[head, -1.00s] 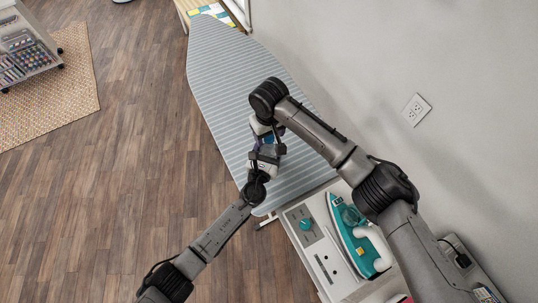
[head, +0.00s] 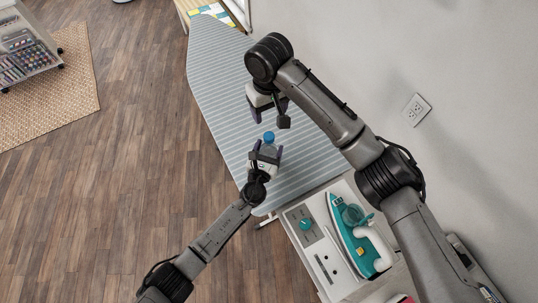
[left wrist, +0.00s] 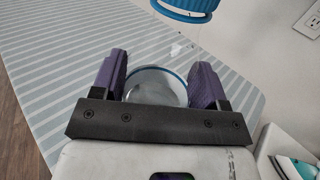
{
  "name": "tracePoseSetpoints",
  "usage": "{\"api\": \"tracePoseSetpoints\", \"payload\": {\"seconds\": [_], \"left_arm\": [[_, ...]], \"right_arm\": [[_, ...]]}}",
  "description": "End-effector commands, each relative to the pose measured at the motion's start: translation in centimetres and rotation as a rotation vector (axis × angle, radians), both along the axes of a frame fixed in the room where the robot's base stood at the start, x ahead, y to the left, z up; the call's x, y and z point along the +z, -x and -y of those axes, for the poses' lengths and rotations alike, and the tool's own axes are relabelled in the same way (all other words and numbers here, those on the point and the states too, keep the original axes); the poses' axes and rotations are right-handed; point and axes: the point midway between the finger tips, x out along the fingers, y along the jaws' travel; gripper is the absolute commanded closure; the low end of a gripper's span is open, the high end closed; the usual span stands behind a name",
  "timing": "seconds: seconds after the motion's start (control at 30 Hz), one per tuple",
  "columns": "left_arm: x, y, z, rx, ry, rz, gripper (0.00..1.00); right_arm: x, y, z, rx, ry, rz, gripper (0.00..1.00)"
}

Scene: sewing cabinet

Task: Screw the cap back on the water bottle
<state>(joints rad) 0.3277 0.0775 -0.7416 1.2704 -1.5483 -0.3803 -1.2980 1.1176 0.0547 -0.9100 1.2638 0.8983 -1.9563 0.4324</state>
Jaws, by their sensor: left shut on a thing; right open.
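A clear water bottle (head: 269,149) with a blue cap (head: 269,136) at its top stands out over the ironing board in the head view. My left gripper (head: 266,157) is shut around the bottle's body from the near side. In the left wrist view the bottle (left wrist: 158,84) sits between the purple finger pads, and the ridged blue cap (left wrist: 188,8) shows at the top edge. How tightly the cap sits on the neck cannot be told. My right gripper (head: 270,112) is open and empty, apart from the cap and above it in the picture.
The striped ironing board (head: 225,90) lies below both grippers, with its far part clear. A teal iron (head: 352,235) stands on a white cabinet top (head: 318,262) at lower right. The wall (head: 370,60) is close on the right.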

Motion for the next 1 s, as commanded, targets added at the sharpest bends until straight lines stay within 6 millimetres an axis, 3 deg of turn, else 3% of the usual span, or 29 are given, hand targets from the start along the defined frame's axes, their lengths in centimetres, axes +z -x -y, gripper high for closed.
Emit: {"api": "tracePoseSetpoints", "payload": {"seconds": [0.4, 0.43, 0.7, 1.0], "left_arm": [[-0.01, 0.00, 0.01, 0.000, 0.000, 0.000, 0.99], [-0.01, 0.00, 0.01, 0.000, 0.000, 0.000, 0.30], [-0.01, 0.00, 0.00, 0.000, 0.000, 0.000, 0.04], [0.01, 0.24, -0.08, 0.000, 0.000, 0.000, 0.03]], "right_arm": [[0.53, 0.00, -0.02, 0.000, 0.000, 0.001, 0.37], [0.53, 0.00, -0.02, 0.000, 0.000, 0.001, 0.37], [0.51, 0.00, -0.01, 0.000, 0.000, 0.001, 0.37], [0.58, 0.00, 0.00, 0.000, 0.000, 0.001, 0.37]]}}
